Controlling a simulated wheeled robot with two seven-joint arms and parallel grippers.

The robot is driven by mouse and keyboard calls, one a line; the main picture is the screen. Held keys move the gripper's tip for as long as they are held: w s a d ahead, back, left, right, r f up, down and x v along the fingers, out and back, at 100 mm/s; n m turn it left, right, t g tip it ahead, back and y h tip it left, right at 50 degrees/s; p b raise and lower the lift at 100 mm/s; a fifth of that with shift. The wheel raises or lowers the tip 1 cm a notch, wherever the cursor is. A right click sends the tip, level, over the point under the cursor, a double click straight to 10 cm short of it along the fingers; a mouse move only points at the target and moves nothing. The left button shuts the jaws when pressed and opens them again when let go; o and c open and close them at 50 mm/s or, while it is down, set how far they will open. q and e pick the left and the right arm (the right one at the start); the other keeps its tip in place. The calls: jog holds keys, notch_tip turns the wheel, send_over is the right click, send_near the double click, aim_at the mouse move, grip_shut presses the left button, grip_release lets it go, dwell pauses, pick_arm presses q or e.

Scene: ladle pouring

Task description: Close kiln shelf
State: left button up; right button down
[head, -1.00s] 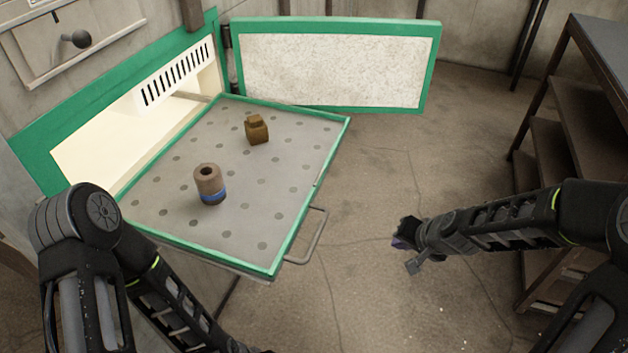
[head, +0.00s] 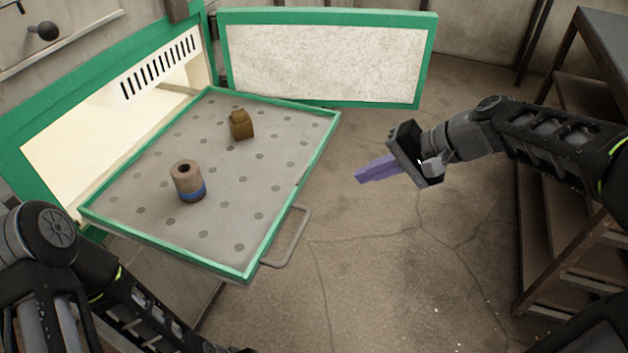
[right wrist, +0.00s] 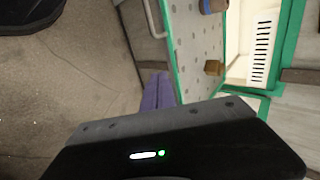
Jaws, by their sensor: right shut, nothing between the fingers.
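The kiln shelf (head: 222,215) is a grey perforated tray with a green rim, slid out of the kiln opening (head: 80,135). A wire handle (head: 291,240) sticks out from its front edge. A tan cylinder with a blue band (head: 188,182) and a brown block-like piece (head: 241,125) stand on it. My right gripper (head: 360,176), with purple fingers, is shut and empty, to the right of the shelf and apart from it. The right wrist view shows the fingers (right wrist: 157,92), the shelf (right wrist: 188,45) and part of the handle (right wrist: 153,18). My left gripper is out of view; only its arm shows.
The kiln door (head: 325,62), white with a green frame, stands open behind the shelf. A dark metal rack (head: 560,185) stands on the right. The cracked floor (head: 400,285) between shelf and rack is clear.

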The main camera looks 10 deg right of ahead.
aim_at(301, 187)
jog(key=x, duration=0.4)
jog(key=r+x, duration=0.1)
jog(key=x, duration=0.2)
jog(key=a+x, duration=0.1)
jog(key=x, duration=0.3)
jog(key=shift+w+a+p, duration=0.25)
jog(key=shift+w+p, duration=0.1)
jog(key=shift+w, duration=0.15)
jog(key=shift+w+a, duration=0.3)
jog(key=shift+a, duration=0.15)
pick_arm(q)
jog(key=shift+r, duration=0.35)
pick_arm(e)
jog(key=shift+a, duration=0.15)
